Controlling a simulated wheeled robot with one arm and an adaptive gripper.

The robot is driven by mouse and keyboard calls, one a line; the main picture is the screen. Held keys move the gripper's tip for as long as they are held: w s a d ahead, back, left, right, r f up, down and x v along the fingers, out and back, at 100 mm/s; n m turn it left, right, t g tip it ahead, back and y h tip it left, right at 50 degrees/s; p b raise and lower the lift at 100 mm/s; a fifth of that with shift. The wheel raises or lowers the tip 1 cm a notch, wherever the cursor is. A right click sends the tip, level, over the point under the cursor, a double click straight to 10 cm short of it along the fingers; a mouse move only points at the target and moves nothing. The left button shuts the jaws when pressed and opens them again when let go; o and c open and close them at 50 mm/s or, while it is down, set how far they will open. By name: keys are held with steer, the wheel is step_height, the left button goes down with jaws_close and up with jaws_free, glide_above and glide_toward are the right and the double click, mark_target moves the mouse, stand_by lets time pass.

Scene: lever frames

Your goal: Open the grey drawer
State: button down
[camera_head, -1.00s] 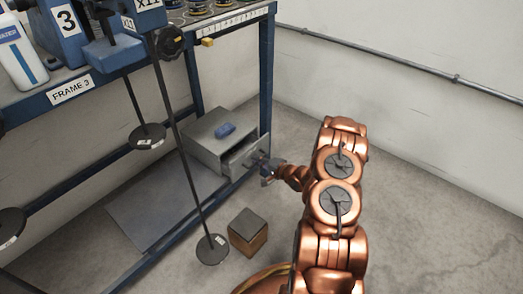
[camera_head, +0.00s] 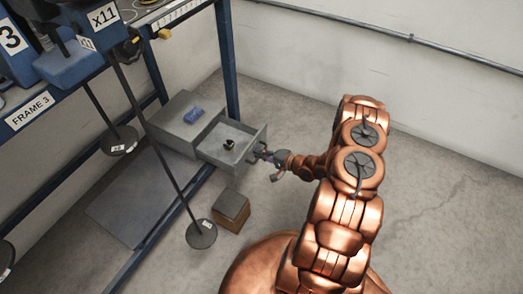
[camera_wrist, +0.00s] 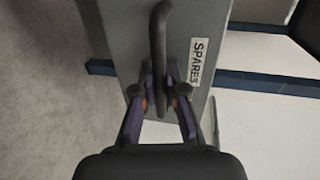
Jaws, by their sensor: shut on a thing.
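A small dark object (camera_head: 229,144) lies inside the drawer. My gripper (camera_head: 262,154) is at the drawer's front face. In the wrist view the drawer front (camera_wrist: 188,20) carries a "SPARES" label and a dark bar handle (camera_wrist: 159,50). My gripper (camera_wrist: 160,95) is shut on that handle, with a finger on each side of it.
A wooden block with a dark top (camera_head: 231,212) and a hanging rod with a round weight (camera_head: 201,234) are near the drawer. The blue frame post (camera_head: 228,60) stands behind. Floor to the right is clear.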

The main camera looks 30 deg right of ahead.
steer(key=c, duration=1.2)
jaws_free()
steer(key=v, duration=1.2)
steer(key=shift+d, duration=0.1)
steer(key=shift+w, duration=0.1)
